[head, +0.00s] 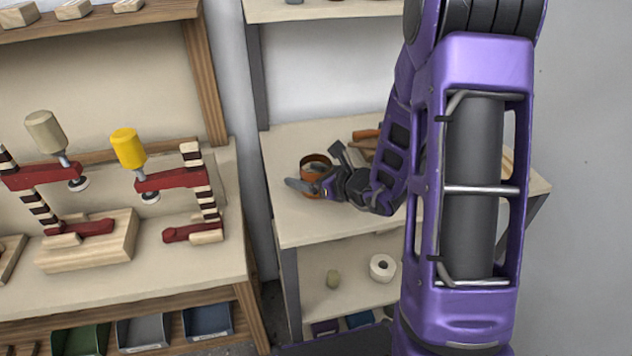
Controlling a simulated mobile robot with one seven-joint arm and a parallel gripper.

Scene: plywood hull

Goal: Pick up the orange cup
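The orange cup (305,170) stands upright on the upper board of the shelf unit, near its left side. I see its round rim and part of its inside and wall; the lower front is hidden by my gripper. My gripper (312,165) is right at the cup, reaching in from the right. Its dark fingers are spread wide, one in front of the cup and one to its right and behind. The cup appears to lie between them, but I cannot tell whether either finger touches it.
Wooden-handled items (366,134) lie behind my gripper, partly hidden by my arm. A workbench (120,270) with red clamps (170,180) stands at left.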

